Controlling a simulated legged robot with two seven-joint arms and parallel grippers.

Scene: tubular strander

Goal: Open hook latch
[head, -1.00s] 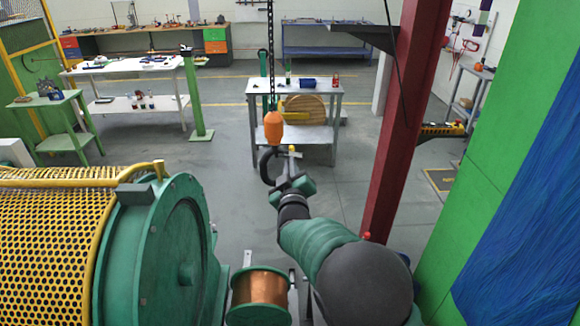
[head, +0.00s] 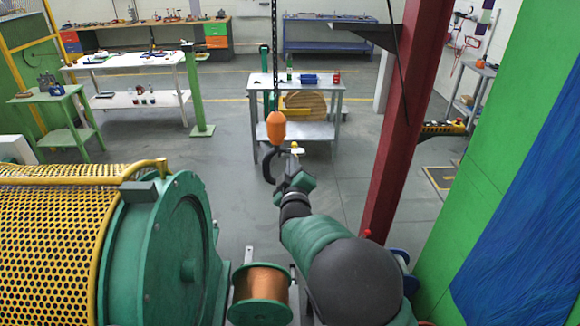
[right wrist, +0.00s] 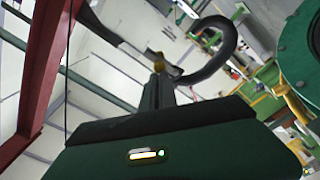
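A black C-shaped hook (head: 269,166) hangs below an orange block (head: 276,126) on a dark chain. My right gripper (head: 293,156) reaches in from below, with its tip just right of the hook's upper part. In the right wrist view, the gripper's dark fingers (right wrist: 157,92) point up, and the curved hook (right wrist: 218,62) lies right of their tips. A small yellow piece (right wrist: 158,63) shows at the fingertips; I cannot tell whether it touches the hook. The latch is too small to make out. The gap between the fingers is not clear. My left gripper is out of view.
A green drum with yellow mesh guard (head: 62,235) fills the lower left. A copper spool (head: 262,289) stands at the bottom. A red column (head: 397,140) and green panel (head: 490,140) bound the right. A grey table (head: 262,88) stands behind the hook. Floor between is clear.

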